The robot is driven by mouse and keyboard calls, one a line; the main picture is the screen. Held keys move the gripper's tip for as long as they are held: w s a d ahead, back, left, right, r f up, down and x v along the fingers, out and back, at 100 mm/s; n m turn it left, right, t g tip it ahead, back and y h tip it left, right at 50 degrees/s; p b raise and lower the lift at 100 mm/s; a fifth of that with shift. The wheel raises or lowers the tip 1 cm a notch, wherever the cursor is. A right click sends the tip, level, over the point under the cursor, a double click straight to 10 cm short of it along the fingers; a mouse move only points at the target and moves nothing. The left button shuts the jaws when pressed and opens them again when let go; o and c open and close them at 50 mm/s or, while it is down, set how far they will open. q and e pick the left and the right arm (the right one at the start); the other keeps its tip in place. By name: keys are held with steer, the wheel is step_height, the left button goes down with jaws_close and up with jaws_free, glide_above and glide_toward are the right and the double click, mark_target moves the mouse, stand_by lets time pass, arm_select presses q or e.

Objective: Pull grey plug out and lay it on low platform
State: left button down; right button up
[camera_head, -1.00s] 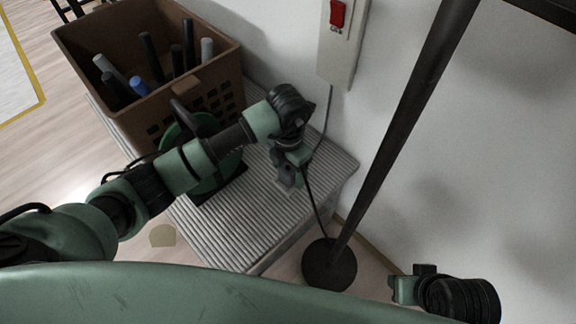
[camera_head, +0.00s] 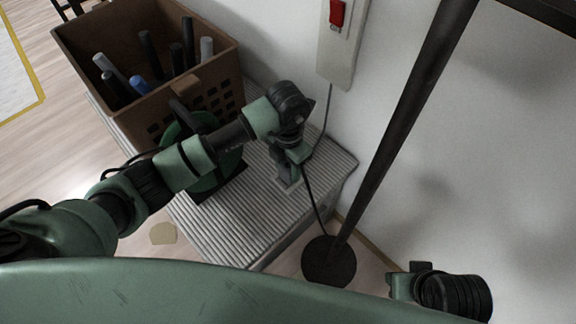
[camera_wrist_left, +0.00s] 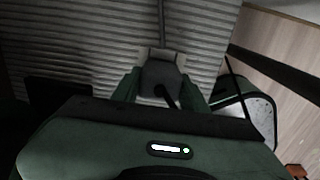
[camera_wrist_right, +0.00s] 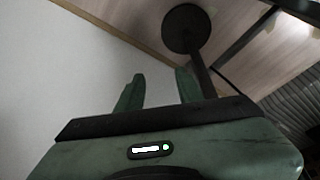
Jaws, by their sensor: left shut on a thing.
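My left gripper (camera_head: 289,162) points down over the ribbed low platform (camera_head: 240,228). It is shut on the dark grey plug (camera_wrist_left: 163,78), which sits between its fingers in the left wrist view. A light grey socket block (camera_wrist_left: 152,54) shows around the plug's far end; it also shows below the gripper in the head view (camera_head: 288,181). I cannot tell whether the plug is still seated in it. My right gripper (camera_wrist_right: 158,92) is open and empty, away from the platform.
A brown crate (camera_head: 108,42) with several rods stands at the platform's back left. A green reel (camera_head: 203,181) is beside my left arm. A dark pole (camera_head: 400,115) with a round base (camera_head: 329,262) stands to the right. The platform's front is clear. A wall box (camera_head: 340,50) has a red switch.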

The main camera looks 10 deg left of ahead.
mark_target(288, 165)
arm_select(q)
steer(key=shift+r+p, duration=0.3)
steer(key=shift+r, duration=0.25)
steer(key=shift+r+p, duration=0.35)
steer(key=shift+r, duration=0.1)
arm_select(e)
steer(key=x, duration=0.3)
steer(key=shift+a+f, duration=0.2)
steer(key=shift+f, duration=0.15)
arm_select(q)
steer(key=shift+r, duration=0.15)
arm_select(e)
steer(key=shift+w+r, duration=0.15)
steer(key=shift+r, duration=0.05)
